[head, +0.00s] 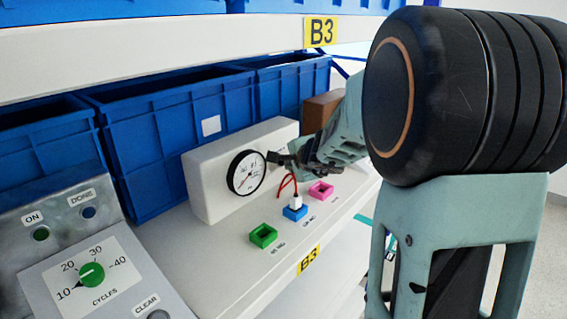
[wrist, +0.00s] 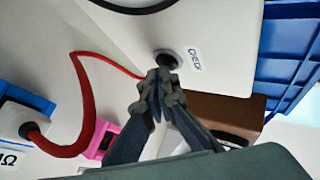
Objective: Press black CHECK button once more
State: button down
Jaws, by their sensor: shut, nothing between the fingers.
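The black CHECK button (wrist: 168,58) shows in the wrist view on the front of a white box, beside its CHECK label (wrist: 196,61). My gripper (wrist: 159,86) is shut and empty, with its fingertips just below the button in the picture. They overlap its lower edge, and I cannot tell whether they touch it. In the head view my gripper (head: 284,159) is close to the face of the white box (head: 208,170), right of the round gauge (head: 246,172). The button is hidden there behind my gripper.
A green socket (head: 263,236), a blue socket (head: 295,213) with a red-cabled plug and a pink socket (head: 321,190) are on the shelf below my gripper. Blue bins (head: 150,135) stand behind. A panel with a green CYCLES dial (head: 91,274) is at left.

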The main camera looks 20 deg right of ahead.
jog(key=shift+w+a, duration=0.15)
jog(key=shift+w, duration=0.1)
dwell(0.4)
jog(key=shift+s+d, duration=0.45)
jog(key=shift+s, duration=0.25)
jog(key=shift+s, duration=0.1)
jog(key=shift+s+d+b, duration=0.3)
jog(key=shift+s+d, duration=0.4)
jog(key=shift+s, duration=0.35)
jog(key=shift+s+d+b, duration=0.25)
jog(key=shift+s+d, duration=0.45)
jog(key=shift+s, duration=0.3)
